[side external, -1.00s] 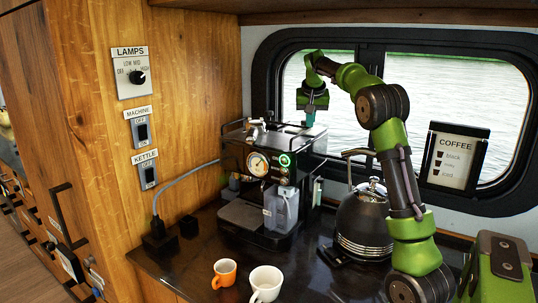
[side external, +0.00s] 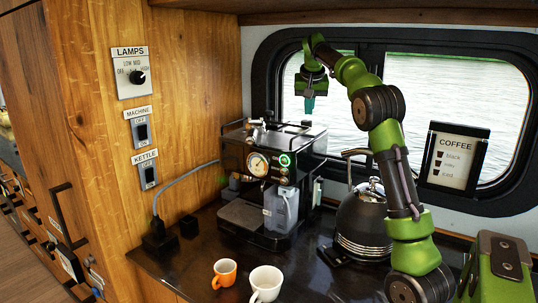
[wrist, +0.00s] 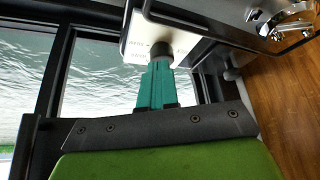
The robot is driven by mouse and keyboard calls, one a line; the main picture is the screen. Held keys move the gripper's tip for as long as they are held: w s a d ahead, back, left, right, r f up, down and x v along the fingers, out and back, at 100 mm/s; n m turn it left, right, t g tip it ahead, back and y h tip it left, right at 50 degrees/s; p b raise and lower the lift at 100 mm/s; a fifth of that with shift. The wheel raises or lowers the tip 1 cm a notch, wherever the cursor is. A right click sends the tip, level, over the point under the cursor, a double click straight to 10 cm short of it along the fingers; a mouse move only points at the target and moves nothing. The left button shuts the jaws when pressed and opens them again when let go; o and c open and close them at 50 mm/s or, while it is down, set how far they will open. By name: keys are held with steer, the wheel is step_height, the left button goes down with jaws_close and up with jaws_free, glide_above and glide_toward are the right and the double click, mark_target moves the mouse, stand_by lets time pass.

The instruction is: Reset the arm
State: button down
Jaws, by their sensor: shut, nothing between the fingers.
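My gripper (side external: 309,104) hangs pointing down in front of the window, above the right side of the coffee machine (side external: 262,180). Its teal fingers are together and hold nothing. The gripper appears apart from the machine in the side view.
A black kettle (side external: 362,222) stands right of the machine, beside my arm. An orange cup (side external: 224,273) and a white cup (side external: 266,283) are at the counter's front. A coffee menu (side external: 455,157) is by the window. Wall switches (side external: 142,131) are at left.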

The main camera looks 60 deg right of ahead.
steer(key=shift+r, duration=0.85)
steer(key=s+a+f+n+t+y, duration=0.2)
steer(key=a, duration=1)
steer(key=s+a+f+n+t+y, duration=0.1)
steer(key=s+a+n+y, duration=0.15)
steer(key=a, duration=1.05)
steer(key=s+a+f+n+y, duration=0.1)
steer(key=s+a+f, duration=0.4)
steer(key=a+f, duration=0.1)
steer(key=s+a+f+n+t+y, duration=0.1)
steer(key=s+a+f+n, duration=0.1)
steer(key=s+a+f, duration=0.4)
steer(key=a, duration=0.3)
steer(key=shift+s+a, duration=0.15)
steer(key=shift+a, duration=0.1)
